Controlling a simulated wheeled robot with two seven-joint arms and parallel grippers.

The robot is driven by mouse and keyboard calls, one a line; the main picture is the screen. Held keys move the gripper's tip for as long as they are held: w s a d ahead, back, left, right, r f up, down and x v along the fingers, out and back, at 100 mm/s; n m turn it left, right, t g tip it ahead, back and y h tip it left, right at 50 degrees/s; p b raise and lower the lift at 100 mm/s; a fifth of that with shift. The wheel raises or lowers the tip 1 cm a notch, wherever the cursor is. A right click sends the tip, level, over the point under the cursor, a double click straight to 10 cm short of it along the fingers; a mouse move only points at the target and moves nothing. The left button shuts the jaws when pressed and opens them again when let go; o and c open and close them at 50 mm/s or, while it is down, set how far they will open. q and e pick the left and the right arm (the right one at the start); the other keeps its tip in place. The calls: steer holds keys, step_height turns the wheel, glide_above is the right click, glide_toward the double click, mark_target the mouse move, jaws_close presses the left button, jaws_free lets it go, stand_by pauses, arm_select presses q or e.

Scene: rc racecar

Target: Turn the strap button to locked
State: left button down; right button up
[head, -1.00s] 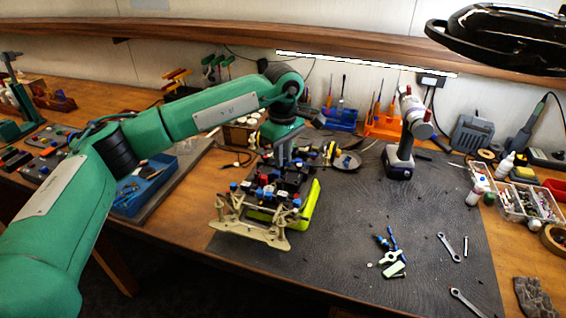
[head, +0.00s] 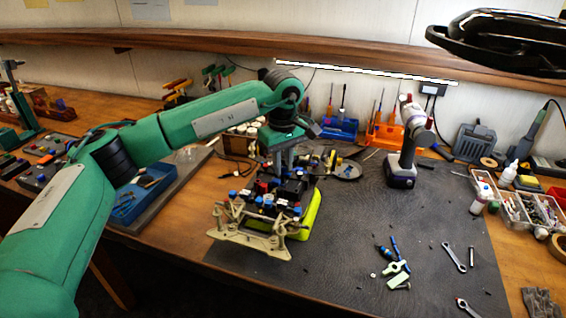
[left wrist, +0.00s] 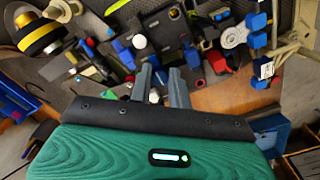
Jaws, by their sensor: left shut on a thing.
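The RC racecar (head: 250,228), with a beige front end, black, blue and red parts and a yellow-green side, sits on the dark mat left of centre. My left gripper (head: 277,171) reaches down, fingers pointing down, into the black parts at the rear of its top. In the left wrist view my left gripper (left wrist: 158,70) has its two grey fingers close together among the black, blue and red parts. It is shut on a small part there, apparently the strap button, which the fingers mostly hide. Its turn position cannot be read. My right gripper is not in view.
A power drill (head: 404,150) stands on the mat (head: 345,225) behind and right of the car. Spanners (head: 454,257) and small green and blue parts (head: 396,267) lie to the right. A blue tray (head: 145,190) is to the left. The mat right of the car is mostly clear.

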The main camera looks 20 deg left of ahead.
mark_target(283, 167)
arm_select(q)
steer(key=c, duration=1.6)
jaws_free()
step_height(283, 167, up, 14)
steer(key=shift+f+b, duration=0.1)
steer(key=shift+b, duration=0.7)
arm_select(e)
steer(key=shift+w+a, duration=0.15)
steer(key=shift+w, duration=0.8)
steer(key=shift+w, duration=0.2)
